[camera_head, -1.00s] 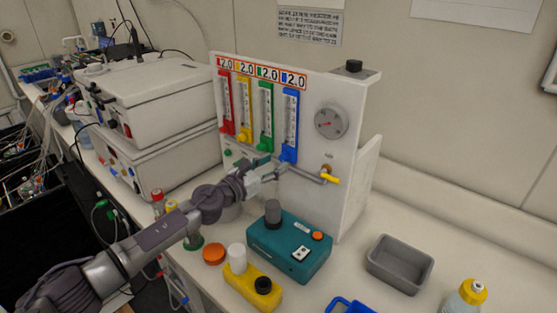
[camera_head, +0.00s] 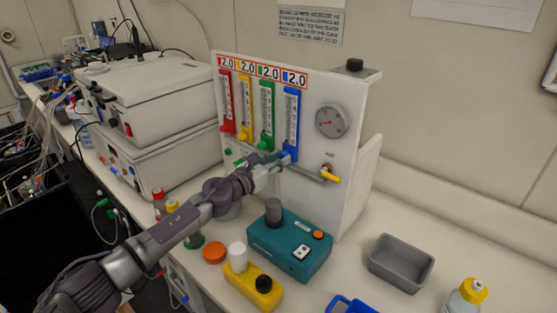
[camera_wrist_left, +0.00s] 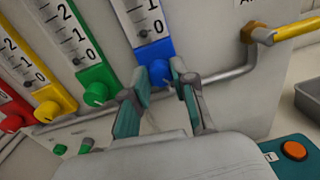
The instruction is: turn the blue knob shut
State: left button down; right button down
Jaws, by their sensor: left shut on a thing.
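The blue knob (camera_wrist_left: 159,72) sits at the foot of the blue flowmeter (camera_wrist_left: 152,25) on the white panel. In the left wrist view the two teal-padded fingers of my left gripper (camera_wrist_left: 161,79) are on either side of it, shut on it. In the head view my left gripper (camera_head: 277,160) reaches up to the base of the blue flowmeter (camera_head: 291,115) and partly hides the knob. The knob's exact turn cannot be read. My right gripper is not in view.
The green knob (camera_wrist_left: 96,94) is close left of the gripper. A metal pipe with a yellow valve handle (camera_head: 330,175) runs at the right. Below stand a teal device (camera_head: 270,245), a yellow block (camera_head: 243,288) and a grey tray (camera_head: 372,262).

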pick_arm(q)
jog(key=shift+n, duration=0.3)
jog(key=n, duration=0.3)
jog(key=shift+n+p, duration=0.3)
jog(key=n, duration=0.3)
jog(key=shift+n+p, duration=0.35)
jog(key=shift+n, duration=0.05)
jog(key=n+p, duration=0.1)
jog(key=n, duration=0.3)
jog(key=shift+n, duration=0.3)
jog(key=n+p, duration=0.1)
jog(key=n, duration=0.4)
jog(key=n+p, duration=0.2)
jog(key=n, duration=0.4)
jog(key=n+p, duration=0.2)
jog(key=n, duration=0.4)
jog(key=shift+f+t+y, duration=0.3)
jog(key=shift+t+y, duration=0.1)
